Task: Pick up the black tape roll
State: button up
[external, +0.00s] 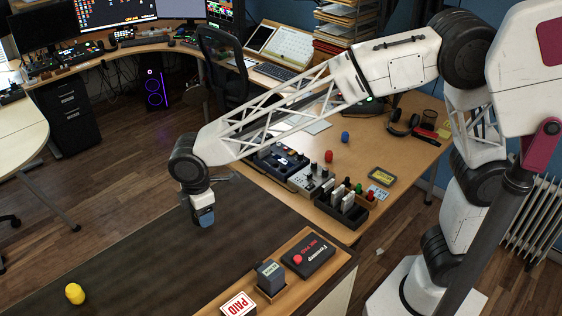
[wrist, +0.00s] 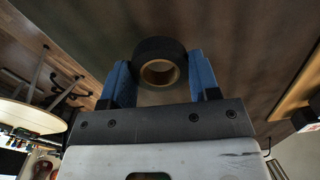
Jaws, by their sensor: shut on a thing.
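The black tape roll (wrist: 158,48) shows in the wrist view between the two blue fingers of my gripper (wrist: 160,64). Its ring has a tan inner core, and the open hole faces the camera. The fingers are shut on it, one at each side. In the external view my gripper (external: 204,216) points down over the dark desk surface at lower centre. The tape roll cannot be made out there, and the gap under the fingertips is hard to judge.
A yellow object (external: 75,293) lies on the dark surface (external: 150,260) at left. A wooden tray (external: 303,276) holds a black box, a small dark block and a PAID card. Control panels, a black organiser (external: 342,214) and headphones (external: 404,122) crowd the desk at right. The dark surface around my gripper is clear.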

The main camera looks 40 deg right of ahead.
jog(key=s+d, duration=0.3)
jog(key=s+d+r, duration=0.1)
jog(key=s+d, duration=0.6)
jog(key=s, duration=0.1)
jog(key=shift+s+d+r, duration=0.1)
jog(key=shift+d+r, duration=0.05)
jog(key=shift+d, duration=0.1)
dwell(0.8)
